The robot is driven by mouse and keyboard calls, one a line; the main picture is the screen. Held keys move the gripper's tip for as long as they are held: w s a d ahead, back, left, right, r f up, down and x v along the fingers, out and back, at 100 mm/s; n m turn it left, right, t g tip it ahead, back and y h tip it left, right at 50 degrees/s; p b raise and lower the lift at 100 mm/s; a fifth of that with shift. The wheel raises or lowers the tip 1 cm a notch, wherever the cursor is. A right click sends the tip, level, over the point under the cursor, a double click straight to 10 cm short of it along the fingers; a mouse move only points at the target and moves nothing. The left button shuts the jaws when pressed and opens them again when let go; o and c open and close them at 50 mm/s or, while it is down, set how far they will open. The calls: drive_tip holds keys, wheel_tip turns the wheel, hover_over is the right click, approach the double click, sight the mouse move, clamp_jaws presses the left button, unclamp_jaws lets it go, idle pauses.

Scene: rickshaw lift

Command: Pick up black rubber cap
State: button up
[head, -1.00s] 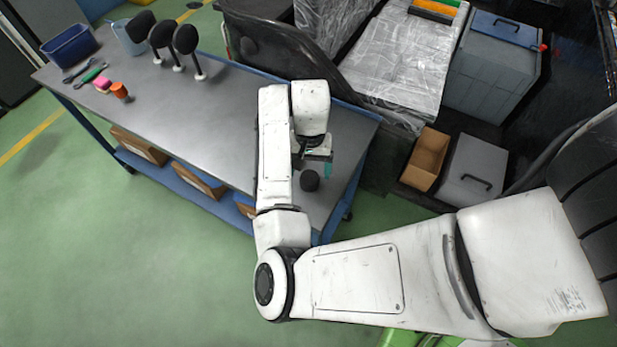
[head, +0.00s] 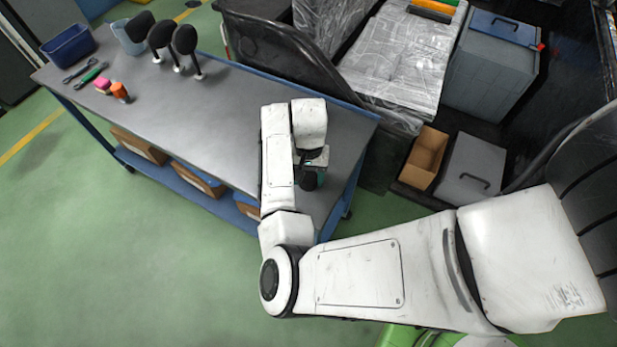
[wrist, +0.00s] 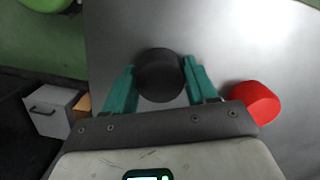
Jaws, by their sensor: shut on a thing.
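The black rubber cap (wrist: 160,76) is a short dark round piece between the two teal fingers of my gripper (wrist: 161,84) in the wrist view. My gripper is shut on it, with a finger on each side. In the head view the cap (head: 309,181) shows just below my gripper (head: 314,172), near the right end of the grey metal workbench (head: 222,110). I cannot tell whether the cap still touches the bench top.
A red round cap (wrist: 256,101) lies close to the right finger. The bench middle is clear.

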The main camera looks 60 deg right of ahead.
drive_tip(key=c, duration=0.4)
drive_tip(key=shift+o, duration=0.2)
drive_tip(key=shift+r, duration=0.1)
